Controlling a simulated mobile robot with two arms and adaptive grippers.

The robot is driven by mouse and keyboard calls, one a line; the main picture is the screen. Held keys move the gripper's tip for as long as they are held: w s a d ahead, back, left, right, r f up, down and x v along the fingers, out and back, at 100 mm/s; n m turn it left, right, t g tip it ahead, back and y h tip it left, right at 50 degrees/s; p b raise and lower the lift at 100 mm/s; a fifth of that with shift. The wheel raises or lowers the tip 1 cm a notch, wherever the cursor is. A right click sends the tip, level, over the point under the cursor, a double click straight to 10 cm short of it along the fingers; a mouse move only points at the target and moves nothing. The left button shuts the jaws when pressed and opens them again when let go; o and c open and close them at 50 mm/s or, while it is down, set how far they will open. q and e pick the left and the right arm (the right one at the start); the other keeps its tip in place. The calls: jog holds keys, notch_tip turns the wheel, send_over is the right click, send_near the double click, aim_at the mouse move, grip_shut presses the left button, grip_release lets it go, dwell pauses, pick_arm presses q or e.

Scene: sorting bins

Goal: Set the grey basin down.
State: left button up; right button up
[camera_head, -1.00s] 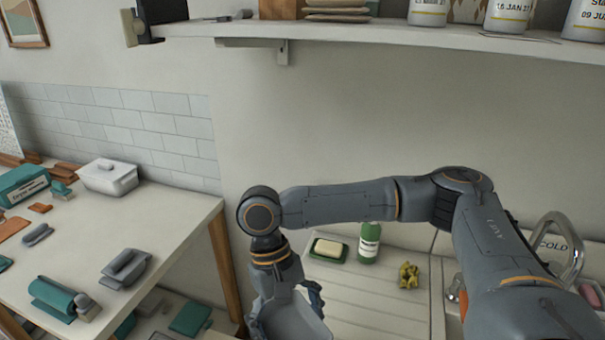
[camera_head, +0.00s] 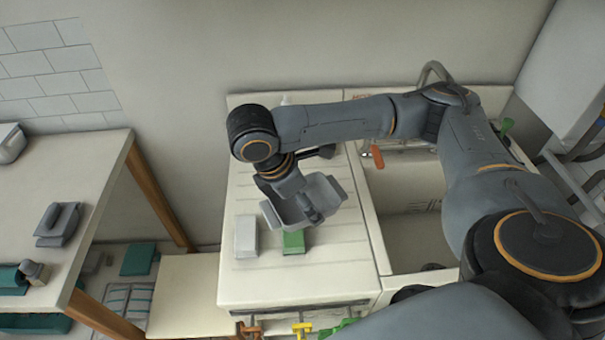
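The grey basin (camera_head: 328,188) is an open, light grey tub over the ribbed white drainboard (camera_head: 262,290), left of the sink. It is tilted in the picture. My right gripper (camera_head: 308,208) reaches down from the arm at the basin's near left side, with a finger over its wall, and appears shut on it. The gripper covers part of the basin. I cannot tell whether the basin's underside touches the drainboard. My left gripper is out of view.
A pale grey block (camera_head: 245,237) and a green block (camera_head: 293,242) lie just in front of the basin. The sink (camera_head: 415,235) is to the right, with a tap (camera_head: 434,72) behind. Coloured hooks (camera_head: 302,329) line the front edge. The drainboard's front is clear.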

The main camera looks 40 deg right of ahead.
jog(key=w+d+f, duration=0.2)
jog(key=w+f, duration=0.1)
jog(key=w, duration=0.1)
jog(key=w+d+f, duration=0.1)
jog(key=w+f, duration=0.2)
jog(key=w, duration=0.1)
jog(key=w+d+f, duration=0.2)
jog(key=w+f, duration=0.2)
jog(key=shift+w+d, duration=0.3)
jog(key=shift+w, duration=0.1)
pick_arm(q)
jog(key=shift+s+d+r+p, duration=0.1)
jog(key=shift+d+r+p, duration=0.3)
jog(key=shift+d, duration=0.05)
pick_arm(e)
jog(key=shift+f, duration=1.5)
jog(key=shift+f, duration=0.1)
jog(key=o, duration=1.4)
